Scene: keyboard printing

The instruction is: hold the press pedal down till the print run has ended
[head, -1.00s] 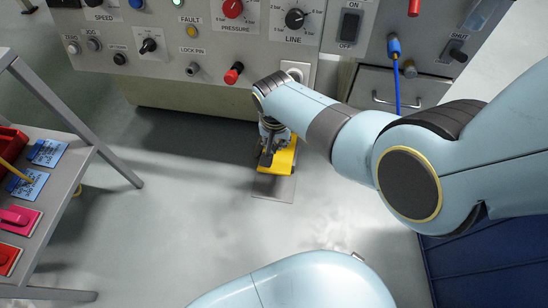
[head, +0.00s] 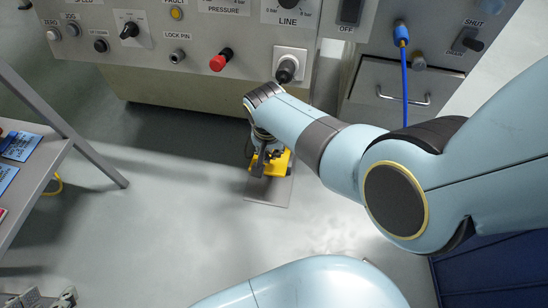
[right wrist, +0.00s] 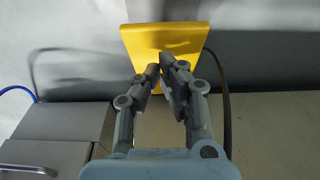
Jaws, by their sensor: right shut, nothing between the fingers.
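The yellow press pedal (head: 281,163) is on a grey floor plate (head: 268,192) in front of the machine. It fills the upper middle of the right wrist view (right wrist: 150,42). My right gripper (head: 262,160) points down at the pedal. Its fingers are together and empty, and in the right wrist view (right wrist: 165,66) the tips overlap the pedal's face. They look to be at its surface, but I cannot tell contact or how far the pedal is down. Grey finger-like parts at the lower left edge look like my left gripper (head: 42,299), mostly cut off.
The machine's control panel (head: 222,30) stands behind the pedal, with a red-capped knob (head: 221,59) and a yellow fault lamp (head: 176,13). A blue cable (head: 404,85) hangs at right. Floor between is clear.

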